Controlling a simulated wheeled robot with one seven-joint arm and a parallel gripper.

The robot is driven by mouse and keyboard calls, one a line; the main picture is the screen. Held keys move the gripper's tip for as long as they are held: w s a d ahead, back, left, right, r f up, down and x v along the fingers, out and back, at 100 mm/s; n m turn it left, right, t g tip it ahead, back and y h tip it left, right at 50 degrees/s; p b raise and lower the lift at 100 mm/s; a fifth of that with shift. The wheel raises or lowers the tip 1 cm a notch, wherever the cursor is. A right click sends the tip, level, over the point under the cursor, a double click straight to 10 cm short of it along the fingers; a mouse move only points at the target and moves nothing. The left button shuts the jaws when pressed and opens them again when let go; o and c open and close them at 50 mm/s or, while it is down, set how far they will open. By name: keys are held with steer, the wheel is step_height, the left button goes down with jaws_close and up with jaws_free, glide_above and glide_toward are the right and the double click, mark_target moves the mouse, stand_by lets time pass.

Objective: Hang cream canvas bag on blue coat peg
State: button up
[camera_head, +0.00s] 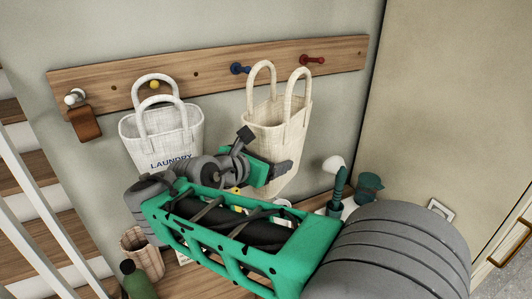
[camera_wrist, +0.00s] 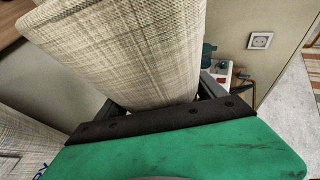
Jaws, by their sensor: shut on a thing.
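The cream canvas bag (camera_head: 278,112) is upright with its two handles up, in front of the wooden peg rail. My gripper (camera_head: 266,172) is shut on its lower body; in the wrist view the bag (camera_wrist: 125,50) fills the space between the fingers of the gripper (camera_wrist: 165,105). The blue coat peg (camera_head: 240,69) sticks out of the rail just left of the bag's left handle. In the head view the peg shows outside the handle loops. Depth between handles and peg is hard to tell. The peg does not show in the wrist view.
A white laundry bag (camera_head: 160,132) hangs by the yellow peg (camera_head: 155,85), left of the blue one. A red peg (camera_head: 313,60) is to the right. A brown item (camera_head: 85,123) hangs at the left end. A green bottle (camera_head: 138,280) and basket (camera_head: 143,252) stand below.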

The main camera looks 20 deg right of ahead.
steer(key=w+a, duration=0.2)
steer(key=w, duration=0.8)
steer(key=shift+f, duration=0.35)
steer(key=shift+w+a+f, duration=0.1)
steer(key=shift+w+f, duration=0.2)
steer(key=shift+f, duration=0.05)
steer(key=c, duration=0.4)
steer(key=shift+w+a+f, duration=0.1)
steer(key=shift+w+f, duration=0.15)
steer(key=shift+f, duration=0.15)
steer(key=o, duration=1.9)
steer(key=shift+w, duration=0.15)
steer(key=shift+o, duration=0.4)
